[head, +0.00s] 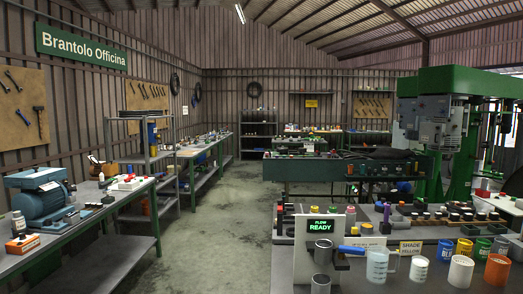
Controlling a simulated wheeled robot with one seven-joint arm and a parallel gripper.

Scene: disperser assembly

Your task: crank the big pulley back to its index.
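I cannot pick out the big pulley, its crank or an index mark in the head view. A tall green machine (460,82) with grey boxes (438,128) on its front stands at the right, partly cut off by the picture edge. A pulley on it, if there is one, is hidden or too small to tell. My gripper is not in view, so its hold cannot be seen.
A left bench holds a blue motor-like machine (38,192). Dark rings (174,83) hang on the wall. The concrete aisle (222,230) is clear.

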